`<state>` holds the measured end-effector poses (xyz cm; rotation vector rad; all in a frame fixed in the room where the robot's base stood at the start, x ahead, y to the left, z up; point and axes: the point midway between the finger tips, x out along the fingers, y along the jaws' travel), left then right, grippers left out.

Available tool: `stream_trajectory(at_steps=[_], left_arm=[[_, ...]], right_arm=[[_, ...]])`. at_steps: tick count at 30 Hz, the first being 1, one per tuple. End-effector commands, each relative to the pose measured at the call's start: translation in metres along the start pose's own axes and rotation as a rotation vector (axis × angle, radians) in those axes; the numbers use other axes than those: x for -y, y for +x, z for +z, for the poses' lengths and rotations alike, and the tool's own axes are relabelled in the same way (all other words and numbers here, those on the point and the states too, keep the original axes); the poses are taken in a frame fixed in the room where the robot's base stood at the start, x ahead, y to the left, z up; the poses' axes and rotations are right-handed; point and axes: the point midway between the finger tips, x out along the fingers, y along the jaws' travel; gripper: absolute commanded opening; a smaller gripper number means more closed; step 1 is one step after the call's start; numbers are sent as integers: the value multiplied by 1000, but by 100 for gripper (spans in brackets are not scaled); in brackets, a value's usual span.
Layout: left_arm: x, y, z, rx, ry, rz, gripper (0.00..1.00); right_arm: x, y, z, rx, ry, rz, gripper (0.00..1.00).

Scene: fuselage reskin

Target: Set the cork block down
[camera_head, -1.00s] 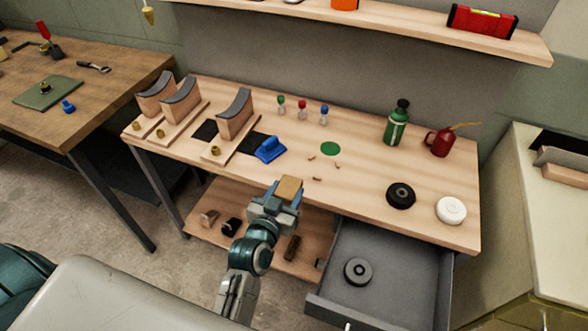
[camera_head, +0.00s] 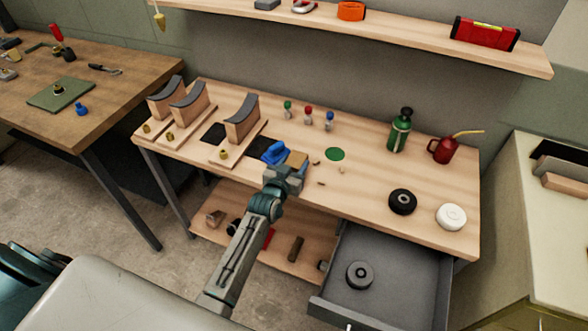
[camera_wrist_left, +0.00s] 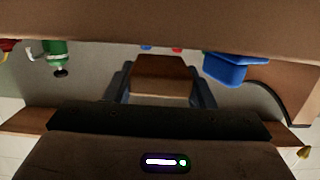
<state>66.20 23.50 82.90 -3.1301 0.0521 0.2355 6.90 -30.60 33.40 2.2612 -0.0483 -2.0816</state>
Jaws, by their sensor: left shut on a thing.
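The cork block (camera_head: 297,158) is a tan block held between the fingers of my left gripper (camera_head: 288,172). The gripper is shut on it over the front part of the workbench (camera_head: 365,185), just right of a blue tool (camera_head: 275,152). In the left wrist view the block (camera_wrist_left: 160,76) sits between the two dark fingers, and the blue tool (camera_wrist_left: 226,70) is beside them. I cannot tell whether the block touches the bench top. My right gripper is not in view.
A green disc (camera_head: 335,154) and small cork-coloured bits lie right of the gripper. Wooden cradles (camera_head: 242,120) stand to the left. Black (camera_head: 402,201) and white (camera_head: 451,217) rolls lie at the right. An open drawer (camera_head: 408,275) juts out below. The bench middle is mostly clear.

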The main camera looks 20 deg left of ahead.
Motion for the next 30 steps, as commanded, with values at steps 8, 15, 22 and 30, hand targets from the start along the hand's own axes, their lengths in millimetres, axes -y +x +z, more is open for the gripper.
stream_trajectory(at_steps=[8, 15, 22, 30], left_arm=[[0, 4, 31, 2, -1, 0, 28], [0, 4, 31, 1, -1, 0, 28], [0, 4, 33, 1, -1, 0, 71], [0, 4, 33, 1, -1, 0, 71]], right_arm=[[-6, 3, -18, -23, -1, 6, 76], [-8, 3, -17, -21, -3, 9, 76], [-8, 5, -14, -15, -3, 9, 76], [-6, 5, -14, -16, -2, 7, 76]])
